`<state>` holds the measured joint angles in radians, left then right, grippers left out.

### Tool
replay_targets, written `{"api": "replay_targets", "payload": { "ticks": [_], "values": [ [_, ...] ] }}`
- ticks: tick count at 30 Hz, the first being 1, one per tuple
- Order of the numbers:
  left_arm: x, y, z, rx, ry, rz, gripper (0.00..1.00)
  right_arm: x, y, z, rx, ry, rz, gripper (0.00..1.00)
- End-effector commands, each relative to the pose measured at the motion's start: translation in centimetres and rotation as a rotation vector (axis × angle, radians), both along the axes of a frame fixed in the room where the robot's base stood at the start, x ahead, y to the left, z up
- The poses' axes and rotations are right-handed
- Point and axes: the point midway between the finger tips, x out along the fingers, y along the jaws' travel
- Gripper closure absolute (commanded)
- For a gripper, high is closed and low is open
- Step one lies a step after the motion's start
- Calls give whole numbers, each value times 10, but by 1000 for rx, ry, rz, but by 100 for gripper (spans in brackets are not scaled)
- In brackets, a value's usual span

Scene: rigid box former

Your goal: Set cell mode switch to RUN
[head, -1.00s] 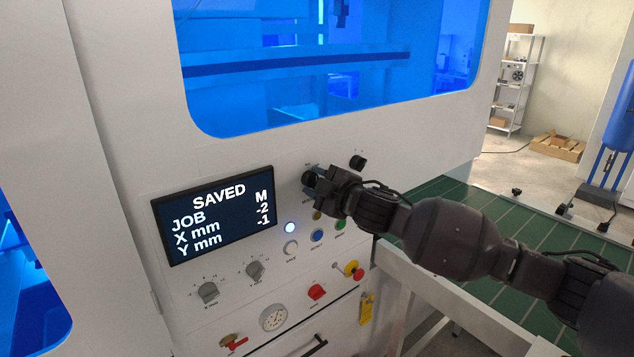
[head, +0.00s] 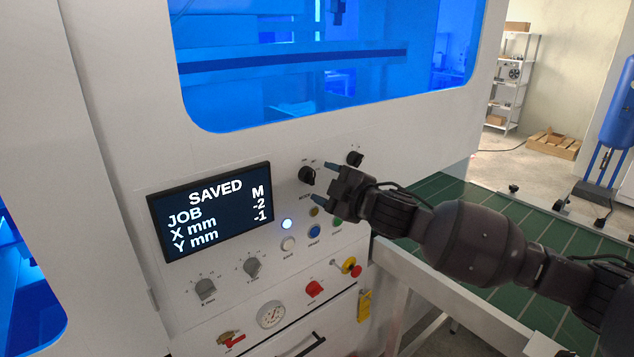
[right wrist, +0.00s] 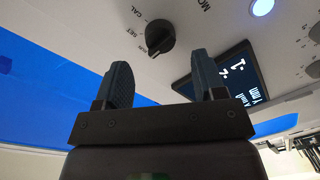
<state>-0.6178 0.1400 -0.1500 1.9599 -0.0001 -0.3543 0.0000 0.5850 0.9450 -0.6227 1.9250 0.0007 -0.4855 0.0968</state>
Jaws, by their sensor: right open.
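The mode switch (head: 307,175) is a black rotary knob on the white panel, right of the screen. It also shows in the right wrist view (right wrist: 160,37), with CAL and SET printed beside it. Its narrow end seems to point to the lower left there, past SET, but the small label at that end is hard to read. My right gripper (head: 321,183) is open and empty, just right of the knob and apart from it. In the right wrist view its two fingers (right wrist: 160,65) stand wide apart, with the knob beyond them. My left gripper is not in view.
The screen (head: 210,210) reads SAVED, JOB M, X mm -2, Y mm -1. A second black knob (head: 355,158) is close above my gripper. Buttons (head: 314,231), grey dials (head: 205,289) and a red-and-yellow emergency stop (head: 351,267) lie below. A green conveyor (head: 440,200) is at right.

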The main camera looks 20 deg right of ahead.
Motion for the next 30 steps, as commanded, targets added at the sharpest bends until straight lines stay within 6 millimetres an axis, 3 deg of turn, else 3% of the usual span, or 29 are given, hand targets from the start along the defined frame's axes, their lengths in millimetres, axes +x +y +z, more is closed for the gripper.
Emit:
{"api": "replay_targets", "payload": {
  "ticks": [6,12,30],
  "values": [
    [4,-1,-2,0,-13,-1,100,-36,-15,0,-1,1,0,36],
    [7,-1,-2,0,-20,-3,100,-55,-23,2,0,1,1,36],
    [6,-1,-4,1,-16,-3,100,-60,-25,4,-1,0,0,36]
  ]
}}
